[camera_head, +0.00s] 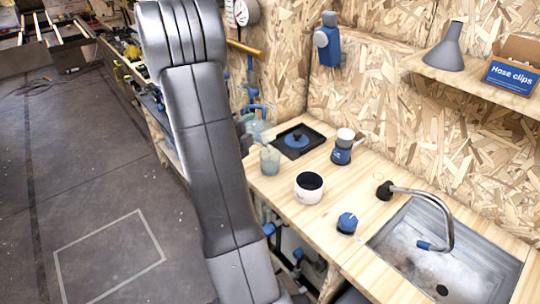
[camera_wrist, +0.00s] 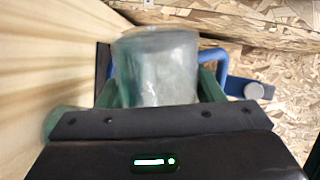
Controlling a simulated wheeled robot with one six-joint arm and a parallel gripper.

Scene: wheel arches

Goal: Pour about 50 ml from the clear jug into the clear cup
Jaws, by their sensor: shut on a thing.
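My gripper (camera_wrist: 157,90) is shut on the clear jug (camera_wrist: 156,62), whose pale greenish body shows between the two green fingers in the wrist view. In the head view, part of the jug (camera_head: 259,131) shows just right of my grey arm, above the counter's left edge. The clear cup (camera_head: 270,160) stands upright on the wooden counter, close below the jug in the picture. A greenish clear thing at the left of the wrist view (camera_wrist: 62,122) looks like this cup. My arm hides most of my gripper in the head view. I cannot tell the liquid level.
On the counter (camera_head: 280,195) are a black tray with a blue lid (camera_head: 297,141), a white and blue device (camera_head: 343,147), a white bowl (camera_head: 309,188) and a blue knob-like thing (camera_head: 347,223). A sink (camera_head: 485,265) with a tap lies at right.

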